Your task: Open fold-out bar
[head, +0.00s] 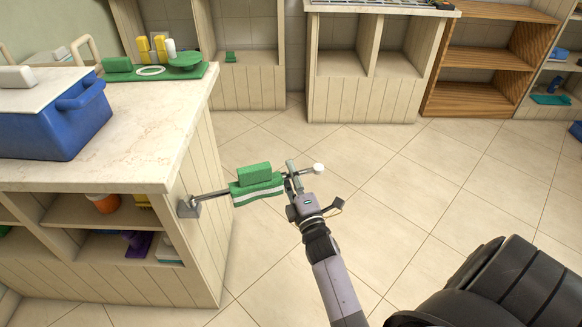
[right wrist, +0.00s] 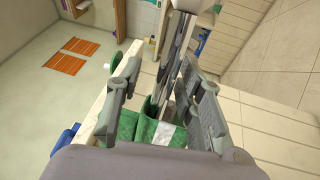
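The fold-out bar (head: 212,194) is a thin metal rod. It sticks out from a bracket (head: 188,207) on the side panel of the counter and has a white knob (head: 318,169) at its free end. A green towel with white stripes (head: 257,190) hangs over it, and it also shows in the right wrist view (right wrist: 126,127). My right gripper (head: 292,180) is at the bar between towel and knob. In the right wrist view its fingers (right wrist: 160,88) are apart, with the bar between them, nearer the right finger; contact is unclear. My left gripper is out of view.
The counter (head: 135,140) carries a blue bin (head: 60,130) and a green tray (head: 200,76) with small items. Its open shelves face the front. Low cabinets (head: 360,95) and a wooden shelf (head: 465,97) line the back. The tiled floor (head: 420,190) right of the bar is clear.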

